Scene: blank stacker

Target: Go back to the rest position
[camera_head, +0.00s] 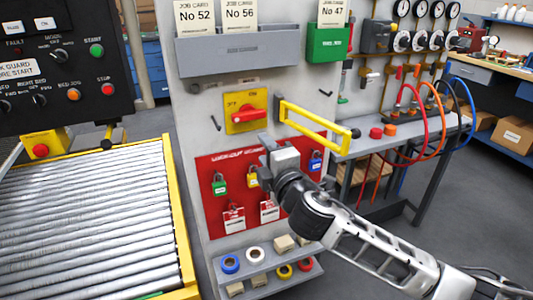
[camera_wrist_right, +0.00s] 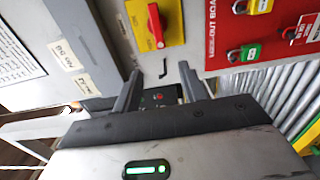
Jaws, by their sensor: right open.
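My right gripper (camera_head: 267,149) is in front of the upright grey panel (camera_head: 190,130), at the top edge of the red lockout board (camera_head: 207,168). In the right wrist view its two fingers (camera_wrist_right: 161,88) stand apart with nothing held between them; a dark area with small coloured spots shows in the gap. The red switch (camera_head: 249,115) on its yellow plate (camera_head: 233,101) is up and left of the gripper, apart from it. It also shows in the right wrist view (camera_wrist_right: 155,25). My left gripper is not in view.
Green (camera_head: 220,187), yellow (camera_head: 252,179) and blue (camera_head: 315,163) padlocks hang on the board close to my right gripper. A yellow bar (camera_head: 317,121) juts out right of the switch. A roller conveyor (camera_head: 95,215) lies left; a shelf with tape rolls (camera_head: 230,264) is below.

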